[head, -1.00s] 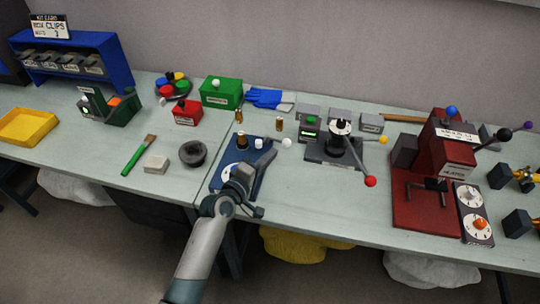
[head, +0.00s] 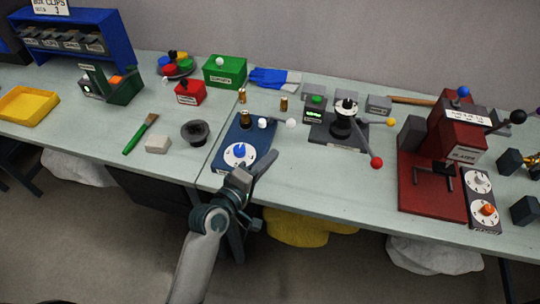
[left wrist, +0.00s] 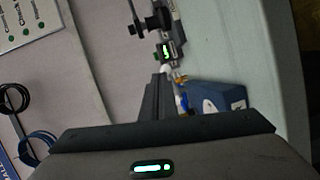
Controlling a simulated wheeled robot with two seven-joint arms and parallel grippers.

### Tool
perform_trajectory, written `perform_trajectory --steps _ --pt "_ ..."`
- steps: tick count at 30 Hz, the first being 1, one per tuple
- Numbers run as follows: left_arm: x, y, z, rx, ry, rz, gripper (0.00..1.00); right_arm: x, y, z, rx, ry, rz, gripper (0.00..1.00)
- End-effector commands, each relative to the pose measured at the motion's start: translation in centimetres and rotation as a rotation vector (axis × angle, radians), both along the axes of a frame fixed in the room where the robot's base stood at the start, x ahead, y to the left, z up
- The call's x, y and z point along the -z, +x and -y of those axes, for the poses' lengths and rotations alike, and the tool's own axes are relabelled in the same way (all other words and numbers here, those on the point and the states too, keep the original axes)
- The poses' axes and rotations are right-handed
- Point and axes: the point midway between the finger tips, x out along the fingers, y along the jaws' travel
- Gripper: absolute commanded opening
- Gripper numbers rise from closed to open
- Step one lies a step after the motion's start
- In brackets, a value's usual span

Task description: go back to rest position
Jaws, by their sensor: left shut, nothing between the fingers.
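My left gripper (head: 264,166) is in front of the blue device (head: 232,128) with the white dial, near the table's front edge. It is shut and empty. In the left wrist view its dark fingers (left wrist: 158,100) point up the picture, with the blue device (left wrist: 222,97) to their right. The blue dial knob (head: 239,151) is in plain view, and the gripper is apart from it. My right gripper is not in view.
The table (head: 305,185) is clear right of my gripper. A lever device with a red ball (head: 376,163) stands further right, then a red press (head: 431,185). A black bowl (head: 195,132), white block (head: 158,144) and green brush (head: 141,134) lie to the left.

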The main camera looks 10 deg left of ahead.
Motion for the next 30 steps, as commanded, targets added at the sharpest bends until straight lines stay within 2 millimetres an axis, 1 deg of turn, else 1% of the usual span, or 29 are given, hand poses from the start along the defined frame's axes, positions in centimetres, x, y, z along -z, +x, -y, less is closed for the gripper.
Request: perform_trajectory --steps 7,13,17,20,23,26,27,29,30 --pt "0.0 0.0 0.0 0.000 0.000 0.000 0.00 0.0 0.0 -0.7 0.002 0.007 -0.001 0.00" --pt "0.0 0.0 0.0 0.001 0.004 -0.001 0.00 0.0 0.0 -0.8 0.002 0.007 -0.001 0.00" --pt "0.8 -0.8 -0.2 0.014 0.055 -0.009 0.00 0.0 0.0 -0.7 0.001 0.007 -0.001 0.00" --pt "2.4 -2.5 -0.6 0.043 0.159 -0.031 0.00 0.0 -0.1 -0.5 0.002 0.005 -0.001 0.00" --pt "4.8 -5.4 -1.6 0.095 0.326 -0.069 0.00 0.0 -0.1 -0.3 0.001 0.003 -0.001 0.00" --pt "7.7 -9.4 -3.4 0.173 0.541 -0.125 0.00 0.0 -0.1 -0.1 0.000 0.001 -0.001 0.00" --pt "8.9 -11.3 -4.3 0.211 0.633 -0.151 0.00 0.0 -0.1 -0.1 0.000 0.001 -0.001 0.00" --pt "10.5 -14.1 -5.9 0.270 0.768 -0.193 0.00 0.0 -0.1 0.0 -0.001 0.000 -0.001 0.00" --pt "11.3 -15.9 -6.9 0.309 0.846 -0.220 0.00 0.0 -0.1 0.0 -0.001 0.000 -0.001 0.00"
